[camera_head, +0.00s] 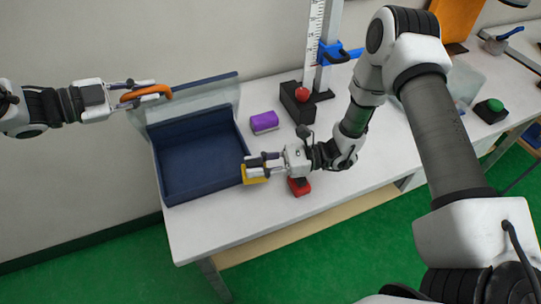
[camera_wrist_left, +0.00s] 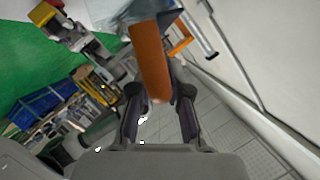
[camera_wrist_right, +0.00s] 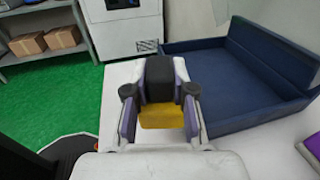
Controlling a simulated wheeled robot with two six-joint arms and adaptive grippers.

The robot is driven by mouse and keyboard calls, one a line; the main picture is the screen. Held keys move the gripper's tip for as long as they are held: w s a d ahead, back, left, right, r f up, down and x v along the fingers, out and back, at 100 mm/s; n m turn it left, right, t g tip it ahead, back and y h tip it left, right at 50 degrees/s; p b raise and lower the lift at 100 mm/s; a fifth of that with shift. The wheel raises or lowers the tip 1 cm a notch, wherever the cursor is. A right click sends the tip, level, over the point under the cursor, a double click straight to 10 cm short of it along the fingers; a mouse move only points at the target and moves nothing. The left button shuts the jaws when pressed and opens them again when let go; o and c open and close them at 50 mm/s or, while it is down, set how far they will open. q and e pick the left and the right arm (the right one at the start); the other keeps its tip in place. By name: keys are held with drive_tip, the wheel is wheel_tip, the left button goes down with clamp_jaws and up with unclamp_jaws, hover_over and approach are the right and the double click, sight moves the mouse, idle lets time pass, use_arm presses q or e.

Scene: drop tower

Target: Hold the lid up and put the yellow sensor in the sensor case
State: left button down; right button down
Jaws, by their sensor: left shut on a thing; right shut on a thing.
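The sensor case is an open dark blue box (camera_head: 200,160) on the white table, and its inside looks empty. Its translucent lid (camera_head: 200,97) is tilted up at the back. My left gripper (camera_head: 135,93) is shut on the lid's orange handle (camera_head: 155,91), which also fills the middle of the left wrist view (camera_wrist_left: 152,65). My right gripper (camera_head: 262,166) is shut on the yellow sensor (camera_head: 255,178), beside the case's right wall. In the right wrist view the yellow sensor (camera_wrist_right: 162,116) with a dark part sits between the fingers, with the case (camera_wrist_right: 240,80) to the right.
A purple block (camera_head: 265,122) lies right of the case. A red block (camera_head: 300,187) is under my right wrist. A black block with a red ball (camera_head: 302,94) stands by the drop tower's scale (camera_head: 314,45). A green button (camera_head: 494,105) is far right.

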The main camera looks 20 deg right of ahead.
drive_tip(key=a+n+g, duration=0.2)
drive_tip(key=a+g, duration=0.2)
drive_tip(key=a, duration=0.1)
drive_tip(key=w, duration=0.3)
drive_tip(key=w+f, duration=0.1)
drive_tip(key=w, duration=0.6)
drive_tip(key=shift+f, duration=0.25)
drive_tip(key=w, duration=0.1)
drive_tip(key=w+f, duration=0.1)
drive_tip(key=shift+w, duration=0.4)
drive_tip(key=shift+w+f, duration=0.15)
drive_tip(key=shift+f, duration=1.6)
drive_tip(key=shift+f, duration=0.15)
use_arm(q)
drive_tip(key=shift+s+r, duration=0.1)
use_arm(e)
drive_tip(key=shift+f, duration=0.25)
